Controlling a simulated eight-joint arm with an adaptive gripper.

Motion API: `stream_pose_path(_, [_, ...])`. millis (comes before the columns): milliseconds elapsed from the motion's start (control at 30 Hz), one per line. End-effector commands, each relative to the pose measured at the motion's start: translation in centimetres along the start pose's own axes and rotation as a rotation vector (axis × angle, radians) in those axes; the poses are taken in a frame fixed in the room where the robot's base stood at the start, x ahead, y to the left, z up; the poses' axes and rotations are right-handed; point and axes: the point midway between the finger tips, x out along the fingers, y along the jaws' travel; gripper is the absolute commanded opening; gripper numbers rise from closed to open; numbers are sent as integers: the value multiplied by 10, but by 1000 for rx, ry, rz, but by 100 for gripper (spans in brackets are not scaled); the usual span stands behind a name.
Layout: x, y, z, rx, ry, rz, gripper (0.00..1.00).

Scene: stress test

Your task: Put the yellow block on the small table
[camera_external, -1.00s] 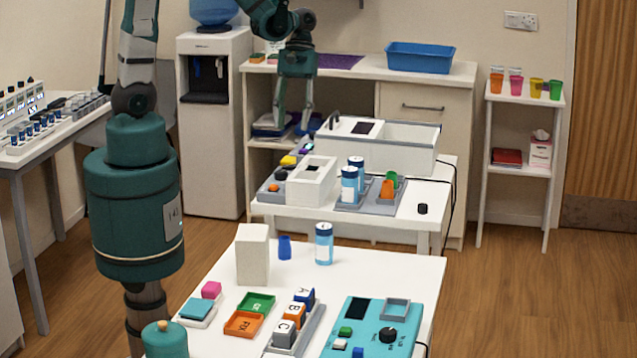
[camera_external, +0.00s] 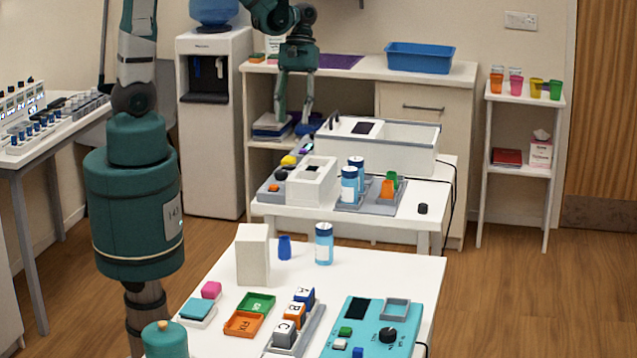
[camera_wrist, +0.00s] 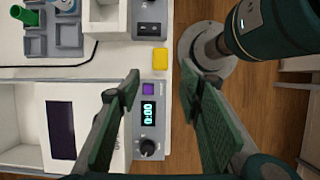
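The yellow block (camera_external: 289,160) is on the grey panel at the left side of the middle white table. In the wrist view, the yellow block (camera_wrist: 160,58) lies beyond a purple square, roughly in line with the gap between my fingers. My gripper (camera_external: 293,123) is open and empty, above and behind the block in the external view. Its fingers (camera_wrist: 160,76) are spread wide in the wrist view. A small white table with a lower shelf (camera_external: 546,98) stands at the right, carrying coloured cups. Other white tables are also in view.
The middle table (camera_external: 407,213) also holds a white box (camera_external: 312,184), blue-capped bottles and a large white tub device. The front table (camera_external: 395,266) has bare room at its back right. A blue tray (camera_external: 420,57) sits on the rear counter.

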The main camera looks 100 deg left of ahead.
Motion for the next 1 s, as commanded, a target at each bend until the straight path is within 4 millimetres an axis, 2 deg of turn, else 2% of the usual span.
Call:
stream_pose_path(267, [-4,6,20,96,47,12,36])
stream_pose_path(633, [-14,20,75,390,193,49,36])
stream_pose_path(1000, [-24,26,131,717,349,85,36])
